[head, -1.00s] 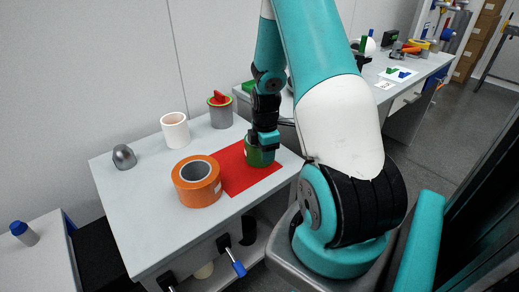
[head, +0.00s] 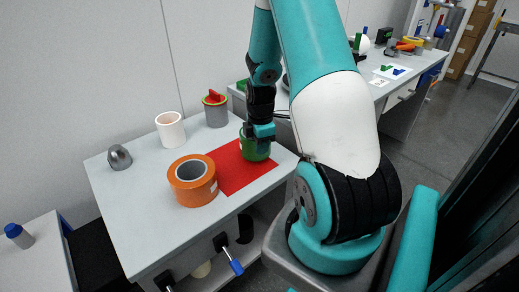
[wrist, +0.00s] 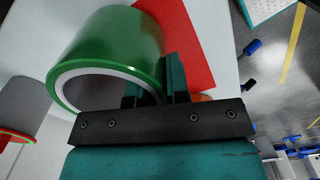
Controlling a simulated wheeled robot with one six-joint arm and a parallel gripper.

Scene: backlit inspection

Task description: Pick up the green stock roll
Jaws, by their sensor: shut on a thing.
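The green stock roll (head: 256,150) is a short green ring with a pale inner core, over the red mat (head: 236,172) on the near table. My gripper (head: 262,133) is at its top and shut on its wall. In the wrist view the roll (wrist: 118,38) fills the upper left, its open end facing the camera. One finger of my gripper (wrist: 155,88) shows inside the hole and the other outside the wall. Whether the roll's underside is clear of the mat cannot be told.
An orange roll (head: 193,182) stands close to the mat's left edge. A white roll (head: 171,130), a grey can with a red and green top (head: 215,110) and a grey domed piece (head: 119,158) stand further back. The table's left front is bare.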

